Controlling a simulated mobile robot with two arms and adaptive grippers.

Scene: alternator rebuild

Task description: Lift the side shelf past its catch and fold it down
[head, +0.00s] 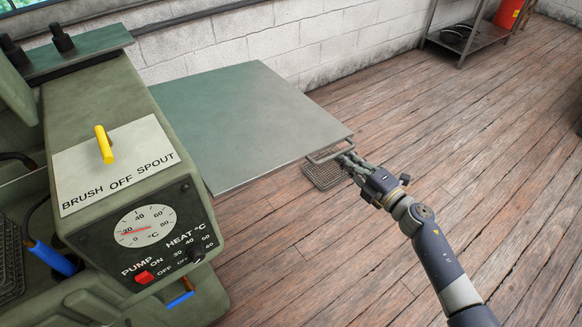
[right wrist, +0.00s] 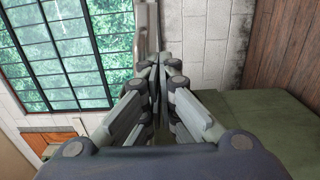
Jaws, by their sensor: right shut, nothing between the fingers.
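The side shelf (head: 250,115) is a flat grey-green metal panel. It stands out level from the side of the green machine (head: 85,105) in the head view. A bar handle (head: 328,152) is on its near right corner. My right gripper (head: 346,158) is shut and empty, with its fingertips close beside the handle; I cannot tell whether they touch. In the right wrist view the closed fingers (right wrist: 158,75) point at a narrow pale metal strip (right wrist: 148,30), which I cannot identify for sure. The shelf's catch is not visible. My left gripper is not in view.
A wire-mesh piece (head: 322,176) shows below the shelf's corner. The machine's front has a dial (head: 146,227), a red pump switch (head: 144,277) and a yellow handle (head: 104,144). A metal rack (head: 470,42) stands at the back wall. The wooden floor on the right is clear.

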